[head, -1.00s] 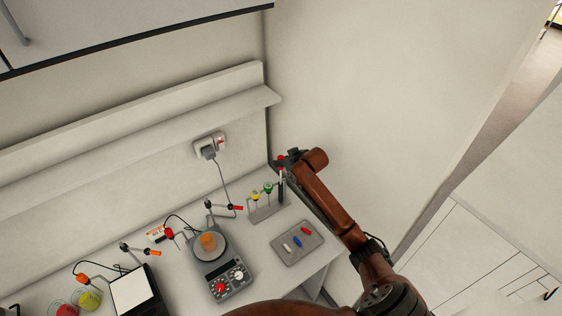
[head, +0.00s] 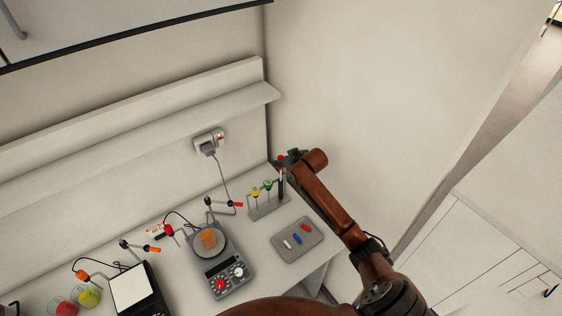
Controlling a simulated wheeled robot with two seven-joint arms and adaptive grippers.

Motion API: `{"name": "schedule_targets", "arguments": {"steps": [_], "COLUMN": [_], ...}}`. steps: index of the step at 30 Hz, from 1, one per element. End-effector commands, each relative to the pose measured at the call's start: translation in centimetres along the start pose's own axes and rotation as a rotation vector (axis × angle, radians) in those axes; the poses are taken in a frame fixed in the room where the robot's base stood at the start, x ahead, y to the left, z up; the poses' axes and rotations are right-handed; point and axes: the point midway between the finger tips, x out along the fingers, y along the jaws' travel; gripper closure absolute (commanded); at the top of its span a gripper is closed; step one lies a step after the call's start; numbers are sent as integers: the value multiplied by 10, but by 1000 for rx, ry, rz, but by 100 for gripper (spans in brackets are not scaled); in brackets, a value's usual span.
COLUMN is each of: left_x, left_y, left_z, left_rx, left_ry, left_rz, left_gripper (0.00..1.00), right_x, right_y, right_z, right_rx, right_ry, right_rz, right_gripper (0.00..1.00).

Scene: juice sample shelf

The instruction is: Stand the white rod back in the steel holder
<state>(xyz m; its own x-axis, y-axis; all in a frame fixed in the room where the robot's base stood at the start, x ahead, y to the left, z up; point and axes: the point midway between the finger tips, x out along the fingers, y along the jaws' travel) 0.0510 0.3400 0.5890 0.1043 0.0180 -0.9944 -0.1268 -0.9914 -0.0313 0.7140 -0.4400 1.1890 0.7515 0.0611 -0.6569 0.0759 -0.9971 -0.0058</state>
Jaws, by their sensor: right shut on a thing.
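The steel holder (head: 268,209) stands at the back right of the bench, by the wall corner. Thin uprights with a yellow top (head: 255,192) and a green top (head: 268,185) stand in it. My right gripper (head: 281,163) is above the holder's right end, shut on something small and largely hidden. A red spot shows at the gripper. A dark upright piece (head: 281,188) shows just below it; I cannot tell whether it touches the holder. I cannot make out the white rod for certain, nor whether it is the held thing. My left gripper is not in view.
Jointed stands, a dark device (head: 130,287) and red and yellow containers are further left. The wall is close behind the gripper.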

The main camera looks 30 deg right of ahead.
Motion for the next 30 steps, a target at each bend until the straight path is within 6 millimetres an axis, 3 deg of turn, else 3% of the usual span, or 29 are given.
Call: {"name": "schedule_targets", "arguments": {"steps": [30], "left_x": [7], "left_y": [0], "left_z": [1], "left_rx": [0], "left_ry": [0], "left_rz": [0], "left_gripper": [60], "right_x": [14], "right_y": [0], "right_z": [17], "right_rx": [0], "right_ry": [-1], "right_rz": [0], "right_gripper": [100]}}
